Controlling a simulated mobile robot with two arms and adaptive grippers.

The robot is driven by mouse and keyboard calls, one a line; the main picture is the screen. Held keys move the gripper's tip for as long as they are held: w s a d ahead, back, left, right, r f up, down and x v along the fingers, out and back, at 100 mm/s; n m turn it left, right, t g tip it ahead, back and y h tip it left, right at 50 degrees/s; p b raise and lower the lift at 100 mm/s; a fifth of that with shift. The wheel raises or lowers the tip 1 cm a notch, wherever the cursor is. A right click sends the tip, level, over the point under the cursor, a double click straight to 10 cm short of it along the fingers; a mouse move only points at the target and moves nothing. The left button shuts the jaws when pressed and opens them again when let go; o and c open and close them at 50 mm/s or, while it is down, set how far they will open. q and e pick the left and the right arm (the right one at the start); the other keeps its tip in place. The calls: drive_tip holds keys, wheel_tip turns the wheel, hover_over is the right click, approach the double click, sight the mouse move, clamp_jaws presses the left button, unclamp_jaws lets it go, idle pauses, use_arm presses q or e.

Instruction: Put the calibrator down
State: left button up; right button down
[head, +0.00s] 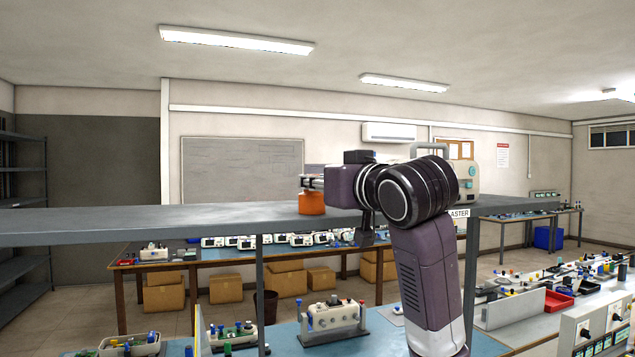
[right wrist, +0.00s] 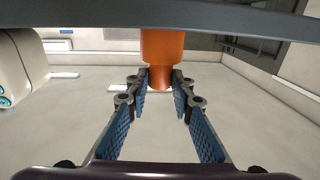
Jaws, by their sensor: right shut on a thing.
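The calibrator appears to be the orange cylinder (head: 312,203), at the raised shelf on the left of my right gripper (head: 312,182). My right gripper is shut on its upper part; in the right wrist view the orange body (right wrist: 162,46) sits between the fingertips (right wrist: 160,80) of the blue-padded fingers. In the head view its base overlaps the grey shelf board (head: 180,220); I cannot tell whether it touches the board or is just above it. My right arm hides part of the shelf. My left gripper is not in view.
A beige device with a handle (head: 466,182) stands on the shelf right of my wrist, above a label plate (head: 459,213). The shelf left of the orange cylinder is clear. Below is a blue-topped bench (head: 285,340) with a white device (head: 333,317).

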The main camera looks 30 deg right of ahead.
drive_tip(key=c, duration=1.7)
unclamp_jaws()
drive_tip(key=shift+r, duration=0.1)
drive_tip(key=shift+s, duration=0.25)
drive_tip(key=s+b, duration=0.1)
drive_tip(key=s, duration=0.2)
drive_tip(key=s+a+b, duration=0.1)
drive_tip(key=s, duration=0.3)
drive_tip(key=s+b, duration=0.1)
drive_tip(key=s, duration=0.3)
drive_tip(key=shift+s+a, duration=0.2)
drive_tip(key=shift+a, duration=0.15)
